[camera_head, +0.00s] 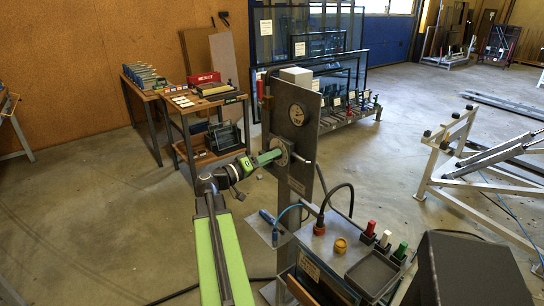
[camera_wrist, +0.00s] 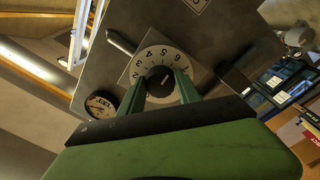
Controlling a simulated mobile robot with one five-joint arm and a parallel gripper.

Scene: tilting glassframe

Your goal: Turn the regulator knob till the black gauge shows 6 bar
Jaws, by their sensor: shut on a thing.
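The regulator knob (camera_wrist: 160,79) is a dark round knob in the middle of a pale numbered dial (camera_wrist: 141,66) on a grey upright panel (camera_head: 302,170). My gripper (camera_wrist: 160,88) is shut on the knob, with one green finger on each side of it. In the head view my gripper (camera_head: 281,153) reaches the panel from the left and mostly hides the knob. The black-rimmed gauge (camera_head: 297,114) sits above the knob on the panel. It also shows at lower left in the tilted wrist view (camera_wrist: 101,103). Its needle is too small to read for certain.
Dark hoses arch beside the panel. Open floor lies left.

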